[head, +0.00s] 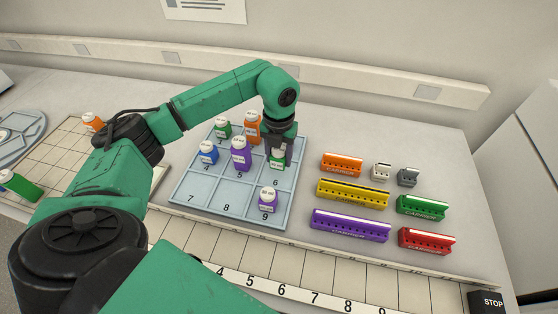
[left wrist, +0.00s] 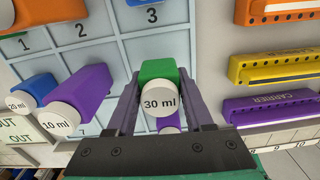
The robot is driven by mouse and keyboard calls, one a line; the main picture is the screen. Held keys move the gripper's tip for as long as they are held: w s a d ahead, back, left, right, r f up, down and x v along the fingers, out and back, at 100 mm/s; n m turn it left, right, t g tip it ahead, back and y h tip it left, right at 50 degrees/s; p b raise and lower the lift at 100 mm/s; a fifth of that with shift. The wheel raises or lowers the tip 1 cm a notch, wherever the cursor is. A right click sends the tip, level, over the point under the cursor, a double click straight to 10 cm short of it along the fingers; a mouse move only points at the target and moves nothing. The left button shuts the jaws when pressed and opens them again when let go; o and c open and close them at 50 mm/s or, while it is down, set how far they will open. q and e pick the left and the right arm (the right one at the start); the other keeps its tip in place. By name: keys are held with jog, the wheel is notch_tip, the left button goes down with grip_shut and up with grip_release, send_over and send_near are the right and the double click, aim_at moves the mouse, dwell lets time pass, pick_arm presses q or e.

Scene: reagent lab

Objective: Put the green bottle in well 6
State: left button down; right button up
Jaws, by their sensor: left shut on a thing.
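The green bottle (head: 277,162) has a white cap marked 30 ml and stands upright at well 6 of the grey-blue rack (head: 232,200). My left gripper (head: 281,150) is shut on it from above. In the left wrist view the green bottle (left wrist: 158,70) sits between the fingers of the left gripper (left wrist: 161,90). I cannot tell whether its base touches the well floor. The number 6 shows just in front of it. My right gripper is not in view.
A second green bottle (head: 222,128), an orange bottle (head: 252,128), a blue bottle (head: 208,152) and purple bottles (head: 240,155) (head: 268,198) stand in other wells. Coloured carriers (head: 352,193) lie to the right. Wells 7 and 8 are empty.

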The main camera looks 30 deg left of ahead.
aim_at(278, 164)
pick_arm(q)
jog(key=f, duration=0.3)
jog(key=shift+s+p, duration=0.2)
jog(key=shift+p, duration=0.2)
jog(key=shift+w+f, duration=0.1)
jog(key=shift+f, duration=0.15)
jog(key=shift+c, duration=1.4)
grip_release()
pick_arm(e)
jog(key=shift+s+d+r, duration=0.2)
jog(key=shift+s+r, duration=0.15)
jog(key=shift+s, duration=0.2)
pick_arm(q)
jog(key=shift+r, duration=0.15)
jog(key=shift+r+b, duration=0.4)
jog(key=shift+b, duration=0.05)
notch_tip(278, 164, up, 11)
jog(key=b, duration=0.3)
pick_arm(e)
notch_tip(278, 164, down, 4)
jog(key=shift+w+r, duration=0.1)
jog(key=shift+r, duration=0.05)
